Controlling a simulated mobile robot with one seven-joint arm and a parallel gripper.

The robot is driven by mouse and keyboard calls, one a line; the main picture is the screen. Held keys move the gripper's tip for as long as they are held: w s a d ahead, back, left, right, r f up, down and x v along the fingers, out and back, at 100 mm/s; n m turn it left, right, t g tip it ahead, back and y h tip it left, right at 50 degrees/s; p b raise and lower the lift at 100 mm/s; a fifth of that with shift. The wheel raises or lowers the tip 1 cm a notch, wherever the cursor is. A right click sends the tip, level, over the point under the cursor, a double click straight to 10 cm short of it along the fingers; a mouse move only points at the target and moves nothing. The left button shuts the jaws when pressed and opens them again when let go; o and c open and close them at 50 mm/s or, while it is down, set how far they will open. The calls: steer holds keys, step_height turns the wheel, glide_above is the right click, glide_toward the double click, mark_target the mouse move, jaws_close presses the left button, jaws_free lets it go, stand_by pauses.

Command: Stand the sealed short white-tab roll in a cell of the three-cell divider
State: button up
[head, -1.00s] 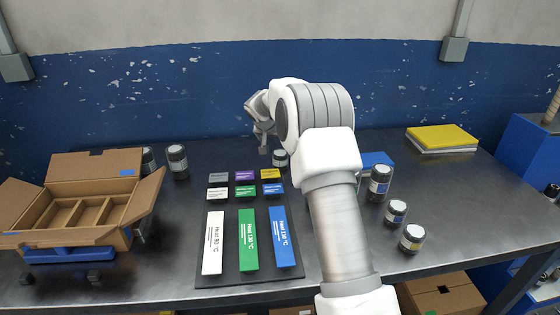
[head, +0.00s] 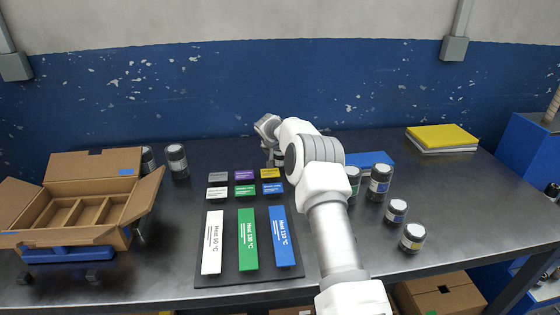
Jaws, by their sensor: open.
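The three-cell divider (head: 64,214) sits inside an open cardboard box at the left, and the cells I can see look empty. My gripper (head: 273,158) is low over the back of the table, behind the label board, with its jaws open. A short dark roll (head: 281,160) is right at the jaws, mostly hidden by my gripper and wrist. I cannot tell its tab colour or whether the jaws touch it. Two short rolls, one with a bluish label (head: 396,211) and one with a pale yellowish label (head: 411,238), stand at the right.
Taller dark rolls stand behind the box (head: 177,162) and right of my arm (head: 379,183). A blue block (head: 372,158) lies behind my arm. A dark board (head: 226,276) with coloured label plates lies mid-table. Yellow-topped stack (head: 441,137) sits at the back right.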

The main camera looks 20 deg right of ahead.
steer(key=shift+x, duration=0.95)
jaws_close()
steer(key=shift+r, duration=0.1)
